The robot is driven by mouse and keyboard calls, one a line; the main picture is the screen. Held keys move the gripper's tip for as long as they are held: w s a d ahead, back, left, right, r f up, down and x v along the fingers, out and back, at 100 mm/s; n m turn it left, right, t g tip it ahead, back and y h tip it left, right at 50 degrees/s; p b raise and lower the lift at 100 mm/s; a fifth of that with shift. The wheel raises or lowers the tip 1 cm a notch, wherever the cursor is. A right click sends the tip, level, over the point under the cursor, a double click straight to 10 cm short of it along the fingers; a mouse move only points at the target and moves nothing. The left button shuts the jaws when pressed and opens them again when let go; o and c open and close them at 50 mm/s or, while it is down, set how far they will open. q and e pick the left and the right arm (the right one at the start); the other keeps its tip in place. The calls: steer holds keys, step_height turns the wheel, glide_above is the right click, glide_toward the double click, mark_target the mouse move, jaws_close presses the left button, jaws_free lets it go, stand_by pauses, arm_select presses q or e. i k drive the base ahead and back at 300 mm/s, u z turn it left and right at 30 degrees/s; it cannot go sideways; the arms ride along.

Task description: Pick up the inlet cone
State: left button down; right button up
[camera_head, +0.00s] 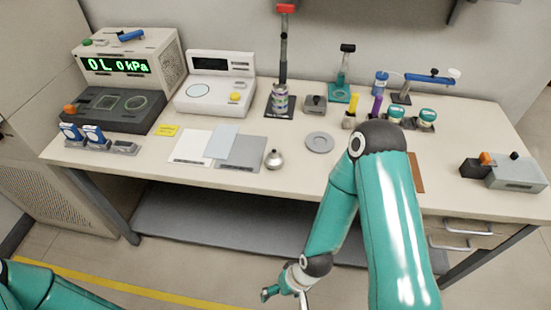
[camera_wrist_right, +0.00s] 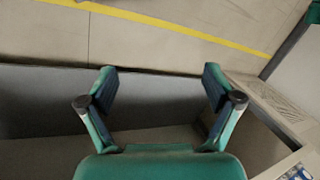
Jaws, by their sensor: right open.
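A small silver, rounded metal piece with a short pointed top, which looks like the inlet cone (camera_head: 274,159), stands on the table (camera_head: 305,175) near its front edge in the head view. My right gripper (camera_head: 284,295) is low in front of the table, below the tabletop and apart from the cone. In the right wrist view my right gripper (camera_wrist_right: 160,85) is open, with nothing between its fingers. The cone does not show in the wrist view. Only part of my left arm shows at the bottom left of the head view; its gripper is out of view.
A grey disc (camera_head: 320,142) lies right of the cone, and flat sheets (camera_head: 243,152) lie left of it. A stand with a stacked column (camera_head: 281,100) is behind. A grey shelf (camera_head: 215,225) runs under the table. My right arm hides part of the table's right side.

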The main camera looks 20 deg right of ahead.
mark_target(273, 160)
steer(key=u, duration=0.65)
steer(key=i, duration=0.2)
steer(key=z, duration=2.65)
steer(key=k, duration=0.2)
steer(key=u, duration=0.15)
steer(key=k, duration=1.1)
steer(key=u, duration=0.95)
steer(key=i, duration=1.4)
steer(key=u, duration=0.3)
